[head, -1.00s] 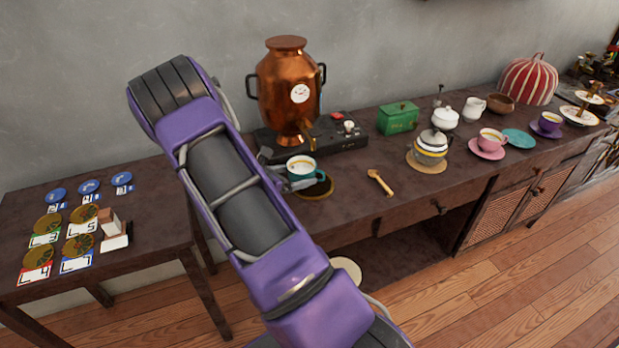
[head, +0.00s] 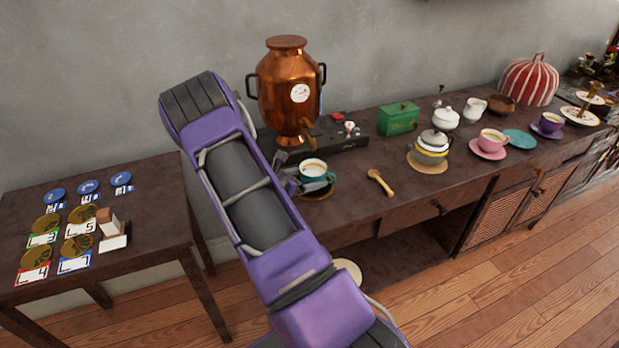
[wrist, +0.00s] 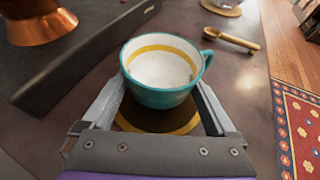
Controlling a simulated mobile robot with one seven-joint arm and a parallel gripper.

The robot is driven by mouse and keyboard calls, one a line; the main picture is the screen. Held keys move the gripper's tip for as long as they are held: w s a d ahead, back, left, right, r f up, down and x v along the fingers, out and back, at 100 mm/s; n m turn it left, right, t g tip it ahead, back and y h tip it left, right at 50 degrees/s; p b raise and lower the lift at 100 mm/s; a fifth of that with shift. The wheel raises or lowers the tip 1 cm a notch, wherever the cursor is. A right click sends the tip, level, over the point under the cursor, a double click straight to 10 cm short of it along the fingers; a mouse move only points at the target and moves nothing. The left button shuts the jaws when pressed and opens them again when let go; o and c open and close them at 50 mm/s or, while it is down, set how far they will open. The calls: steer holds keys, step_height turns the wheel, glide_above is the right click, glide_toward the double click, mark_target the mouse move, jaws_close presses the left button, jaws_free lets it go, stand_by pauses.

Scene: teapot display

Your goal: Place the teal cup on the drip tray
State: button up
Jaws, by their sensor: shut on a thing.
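The teal cup (head: 316,178), white inside with a yellow band, is upright at the front of the dark counter, below the copper urn's tap. My gripper (wrist: 160,106) is shut on the teal cup, with one finger on each side of it in the wrist view (wrist: 163,97). The drip tray (wrist: 158,119), a round dark disc with a gold ring, lies under and on the near side of the cup. In the head view the cup and my gripper hide much of it. I cannot tell whether the cup touches the tray.
The copper urn (head: 288,90) stands on a black base (head: 345,137) behind the cup. A low table (head: 140,250) with discs and cards is at left.

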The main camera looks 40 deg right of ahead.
steer(key=o, duration=1.1)
steer(key=shift+f, duration=0.1)
steer(key=shift+r+p, duration=0.25)
steer(key=shift+p, duration=0.1)
steer(key=v, duration=1.2)
steer(key=shift+p, duration=0.4)
